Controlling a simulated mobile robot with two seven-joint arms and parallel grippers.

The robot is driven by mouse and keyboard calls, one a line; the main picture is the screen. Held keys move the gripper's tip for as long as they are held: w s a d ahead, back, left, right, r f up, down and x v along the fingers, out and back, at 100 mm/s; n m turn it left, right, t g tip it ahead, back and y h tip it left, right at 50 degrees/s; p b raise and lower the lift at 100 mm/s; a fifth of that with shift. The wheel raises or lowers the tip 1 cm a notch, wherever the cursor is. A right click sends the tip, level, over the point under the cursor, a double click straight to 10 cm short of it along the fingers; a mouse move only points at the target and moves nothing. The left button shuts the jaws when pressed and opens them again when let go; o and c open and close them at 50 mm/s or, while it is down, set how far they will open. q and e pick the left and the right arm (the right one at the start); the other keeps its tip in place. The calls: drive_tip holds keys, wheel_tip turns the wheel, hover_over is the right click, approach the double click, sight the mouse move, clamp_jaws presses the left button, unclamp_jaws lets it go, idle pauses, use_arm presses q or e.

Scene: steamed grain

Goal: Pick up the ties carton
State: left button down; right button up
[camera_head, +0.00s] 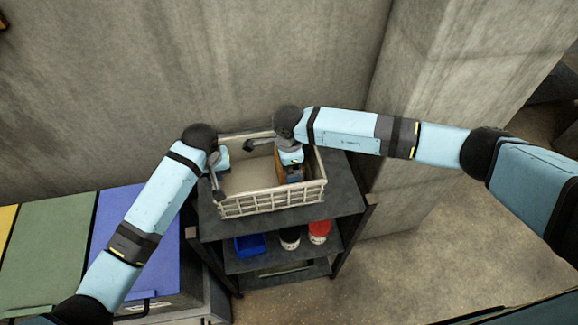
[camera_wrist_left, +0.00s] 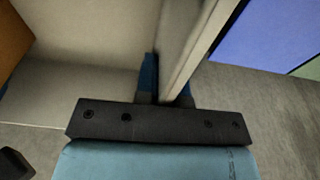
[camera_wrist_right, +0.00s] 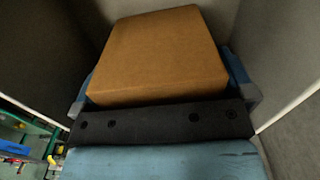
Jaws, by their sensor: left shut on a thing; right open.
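The brown ties carton (camera_head: 281,164) stands inside a cream slatted crate (camera_head: 272,204), towards its right end. It fills the middle of the right wrist view (camera_wrist_right: 160,55) and shows at the top left of the left wrist view (camera_wrist_left: 12,38). My right gripper (camera_head: 291,158) is open, down in the crate, with its blue fingers (camera_wrist_right: 165,92) on either side of the carton. I cannot tell whether they touch it. My left gripper (camera_head: 219,166) is shut on the crate's left wall, which runs between its fingers (camera_wrist_left: 168,88). The carton's lower part is hidden.
The crate stands on the top of a dark shelf unit (camera_head: 343,187) against a concrete wall. Lower shelves hold a blue bin (camera_head: 249,245) and a red-and-white container (camera_head: 319,231). Blue (camera_head: 137,240) and green lidded bins stand at the left. The crate's middle floor is bare.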

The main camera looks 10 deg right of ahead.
drive_tip(key=c, duration=0.8)
wheel_tip(320, 180, up, 10)
drive_tip(key=shift+r, duration=0.1)
use_arm(q)
drive_tip(key=c, duration=1.1)
unclamp_jaws()
drive_tip(key=shift+c, duration=0.2)
drive_tip(key=shift+r, duration=0.1)
